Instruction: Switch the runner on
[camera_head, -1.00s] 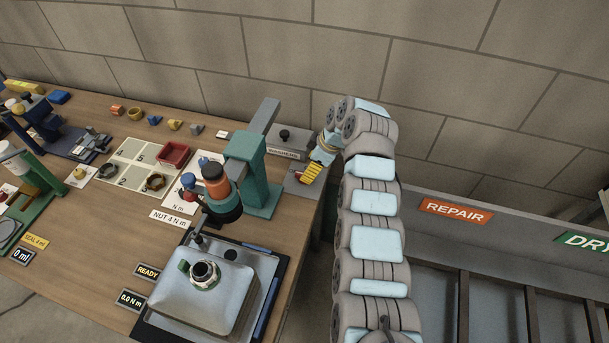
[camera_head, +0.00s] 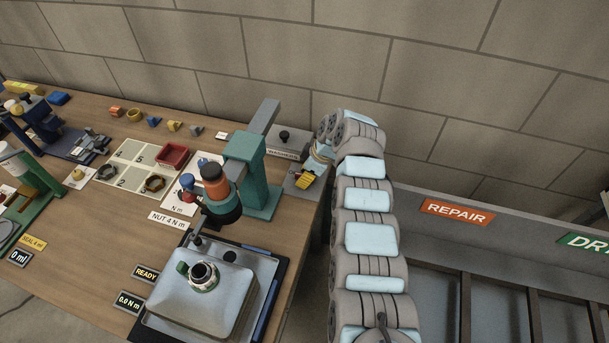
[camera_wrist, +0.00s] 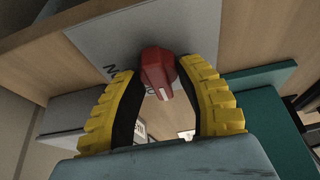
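The runner is a teal stand (camera_head: 262,185) with an orange motor body (camera_head: 215,182) hanging over a metal housing (camera_head: 205,292). A red switch knob (camera_wrist: 157,70) sits on a grey plate (camera_wrist: 110,42) with partly hidden lettering in the wrist view. My gripper (camera_wrist: 160,68) has its two yellow ribbed fingers apart, one on each side of the knob; I cannot tell whether they touch it. In the head view my gripper (camera_head: 305,181) is low over the small grey plate at the table's right rear edge, right of the stand. The knob is hidden there.
A grey box with a black knob (camera_head: 284,136) stands just behind the plate. A red tray (camera_head: 173,155) and several small parts lie left of the stand. A READY sign (camera_head: 146,273) is at the front. A REPAIR bin (camera_head: 455,212) is right of the table.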

